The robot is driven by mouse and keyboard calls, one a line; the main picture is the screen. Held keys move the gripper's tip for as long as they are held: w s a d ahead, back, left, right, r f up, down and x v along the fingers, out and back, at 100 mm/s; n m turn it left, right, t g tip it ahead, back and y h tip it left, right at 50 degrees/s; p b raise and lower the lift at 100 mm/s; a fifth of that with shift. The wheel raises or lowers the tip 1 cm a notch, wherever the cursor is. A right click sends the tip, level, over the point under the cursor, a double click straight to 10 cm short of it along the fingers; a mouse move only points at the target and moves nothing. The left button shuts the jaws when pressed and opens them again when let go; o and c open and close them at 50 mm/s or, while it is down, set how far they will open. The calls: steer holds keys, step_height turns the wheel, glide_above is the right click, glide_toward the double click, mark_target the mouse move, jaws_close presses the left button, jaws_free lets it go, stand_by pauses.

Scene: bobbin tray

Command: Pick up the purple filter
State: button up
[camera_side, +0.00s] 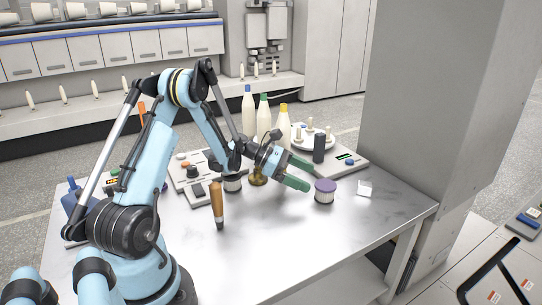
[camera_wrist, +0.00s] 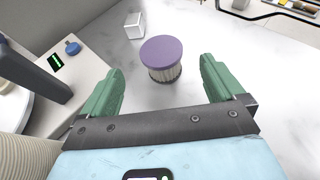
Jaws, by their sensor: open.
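The fingers appear apart from the filter.
A small white cube (camera_side: 365,188) sits right of the filter. A dark cylinder (camera_side: 319,148) and a device with a green display (camera_side: 345,157) stand behind. Bottles (camera_side: 283,125) stand farther back, and an orange-handled tool (camera_side: 217,203) is at left. The front right table is clear.

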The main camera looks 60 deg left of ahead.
mark_target(330, 187)
steer(key=x, duration=0.9)
steer(key=shift+s, duration=0.1)
steer(key=c, duration=1.1)
